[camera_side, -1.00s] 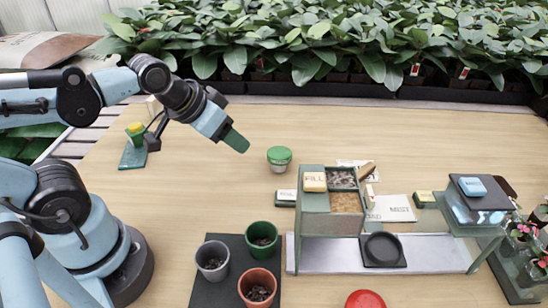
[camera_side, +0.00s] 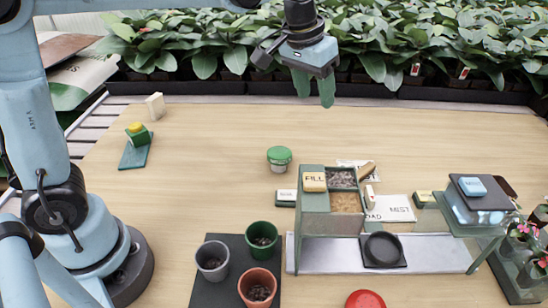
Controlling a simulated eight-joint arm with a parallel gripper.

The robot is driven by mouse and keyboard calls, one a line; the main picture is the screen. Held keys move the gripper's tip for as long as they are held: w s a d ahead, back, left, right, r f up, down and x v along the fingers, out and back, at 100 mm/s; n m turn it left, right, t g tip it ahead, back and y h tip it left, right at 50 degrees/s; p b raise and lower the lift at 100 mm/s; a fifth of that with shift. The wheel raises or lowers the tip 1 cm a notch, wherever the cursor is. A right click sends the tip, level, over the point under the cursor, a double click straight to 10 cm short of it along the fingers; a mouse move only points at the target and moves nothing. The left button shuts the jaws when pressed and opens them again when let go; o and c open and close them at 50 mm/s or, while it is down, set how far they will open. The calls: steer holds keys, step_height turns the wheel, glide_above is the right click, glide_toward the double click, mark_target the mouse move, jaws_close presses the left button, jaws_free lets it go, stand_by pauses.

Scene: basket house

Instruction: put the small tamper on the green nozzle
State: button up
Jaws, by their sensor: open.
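My gripper (camera_side: 314,92) is high over the back of the table, its two green fingers pointing down, apart and empty. I cannot surely tell which thing is the small tamper; a small brown piece (camera_side: 367,169) leans at the right of the bins on the stand and may be it. The green nozzle is not certain either; a green piece with a yellow top (camera_side: 137,133) stands on a dark green plate at the back left and may be it. My gripper is well apart from both.
A green-lidded jar (camera_side: 279,159) stands mid-table. Pots (camera_side: 262,239) stand on a dark mat at the front. A stand with bins (camera_side: 314,202) and a raised shelf (camera_side: 462,220) fill the right. A cream block (camera_side: 155,106) is back left. The table's back middle is clear.

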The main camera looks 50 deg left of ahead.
steer(key=w+d+f+g, duration=0.2)
steer(key=w+d+f, duration=0.1)
steer(key=w+d, duration=0.25)
steer(key=g, duration=0.1)
glide_above(358, 174)
step_height(358, 174, down, 5)
steer(key=shift+y, duration=0.3)
steer(key=f, duration=0.4)
steer(key=w+f, duration=0.1)
steer(key=f, duration=0.2)
steer(key=shift+d, duration=0.15)
steer(key=shift+s+f, duration=0.2)
steer(key=shift+f, duration=1.2)
steer(key=shift+s+f, duration=0.2)
steer(key=shift+f, duration=1.2)
jaws_close()
